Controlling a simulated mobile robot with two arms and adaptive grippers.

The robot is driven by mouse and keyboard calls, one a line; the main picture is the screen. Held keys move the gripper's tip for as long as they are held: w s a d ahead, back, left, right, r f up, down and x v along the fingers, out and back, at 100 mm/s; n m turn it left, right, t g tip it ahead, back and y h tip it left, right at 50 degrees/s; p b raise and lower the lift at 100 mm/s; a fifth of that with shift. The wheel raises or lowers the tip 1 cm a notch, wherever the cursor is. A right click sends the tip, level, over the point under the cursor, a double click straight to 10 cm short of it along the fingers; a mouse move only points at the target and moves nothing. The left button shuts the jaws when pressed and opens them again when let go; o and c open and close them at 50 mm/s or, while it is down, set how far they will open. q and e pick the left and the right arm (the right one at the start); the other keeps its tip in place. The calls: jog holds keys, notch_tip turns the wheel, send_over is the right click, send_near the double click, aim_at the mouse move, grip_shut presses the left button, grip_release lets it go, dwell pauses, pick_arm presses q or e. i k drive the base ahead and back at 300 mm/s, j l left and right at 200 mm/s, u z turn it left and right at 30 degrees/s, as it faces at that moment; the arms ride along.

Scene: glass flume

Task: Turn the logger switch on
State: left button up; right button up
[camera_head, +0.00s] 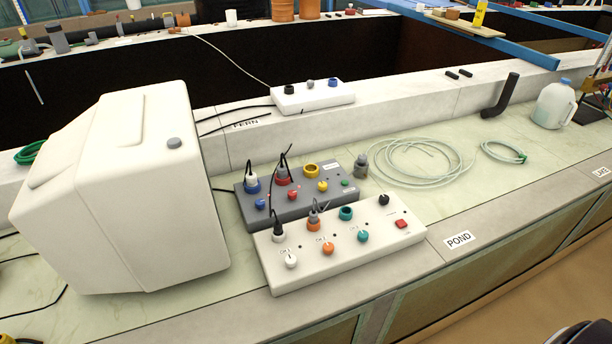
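A white box (335,254) lies on the bench, with a red switch (401,224) near its right end, several coloured knobs and plugged-in leads. I cannot read whether the switch is on or off. A dark grey box (294,205) sits directly behind it, with blue, red and yellow sockets, small knobs and a small green part (345,183). No label that I can read tells which box is the logger. Neither of my grippers shows in this view.
A large cream housing (125,190) stands left of the boxes. A grey connector (360,165), coiled pale tubing (415,162), a black elbow pipe (502,97) and a plastic jug (553,104) lie to the right. A smaller white box (313,97) sits on the ledge behind. Bench right of the white box is clear.

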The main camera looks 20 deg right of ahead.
aim_at(384, 199)
jog(key=z, duration=1)
